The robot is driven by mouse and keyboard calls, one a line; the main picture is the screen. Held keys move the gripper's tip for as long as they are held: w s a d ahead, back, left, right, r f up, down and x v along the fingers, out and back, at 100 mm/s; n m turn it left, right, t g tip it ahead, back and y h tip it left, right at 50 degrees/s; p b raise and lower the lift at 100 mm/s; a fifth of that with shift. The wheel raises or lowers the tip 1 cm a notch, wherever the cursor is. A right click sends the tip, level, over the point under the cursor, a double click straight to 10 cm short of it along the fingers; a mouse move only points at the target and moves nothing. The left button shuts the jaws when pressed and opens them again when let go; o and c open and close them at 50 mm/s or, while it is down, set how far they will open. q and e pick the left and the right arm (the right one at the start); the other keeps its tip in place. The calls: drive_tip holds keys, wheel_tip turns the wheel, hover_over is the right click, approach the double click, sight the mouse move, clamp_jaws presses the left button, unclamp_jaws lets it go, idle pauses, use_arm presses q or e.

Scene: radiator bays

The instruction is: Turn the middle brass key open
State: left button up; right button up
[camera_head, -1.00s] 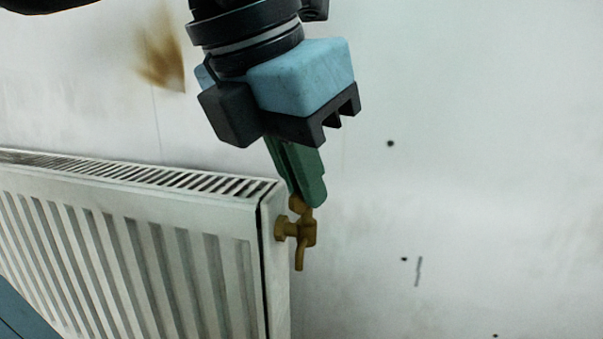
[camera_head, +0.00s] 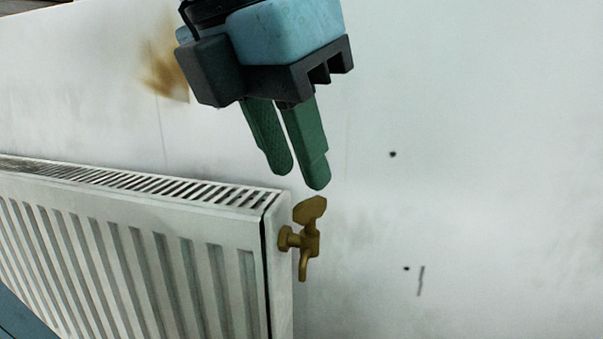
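The brass key (camera_head: 310,209) sits on top of a small brass valve (camera_head: 307,243) at the upper right end of the radiator. Its flat, broad head stands up and shows its face to the camera. The valve's spout points down. My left gripper (camera_head: 304,181), with green fingers, hangs just above the key and points down. Its two fingers are apart with a clear gap and nothing between them. The fingertips are a little above the key and do not seem to touch it. My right gripper is not in view.
The white ribbed radiator (camera_head: 150,260) with a slotted top grille fills the lower left. A pale wall (camera_head: 480,150) stands behind it, with a brown stain and small dark holes. The space right of the valve is clear.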

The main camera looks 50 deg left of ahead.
use_arm(q)
drive_tip(key=v, duration=0.3)
drive_tip(key=shift+s+r, duration=0.2)
drive_tip(key=shift+r, duration=0.1)
drive_tip(key=shift+d, duration=0.1)
idle(0.4)
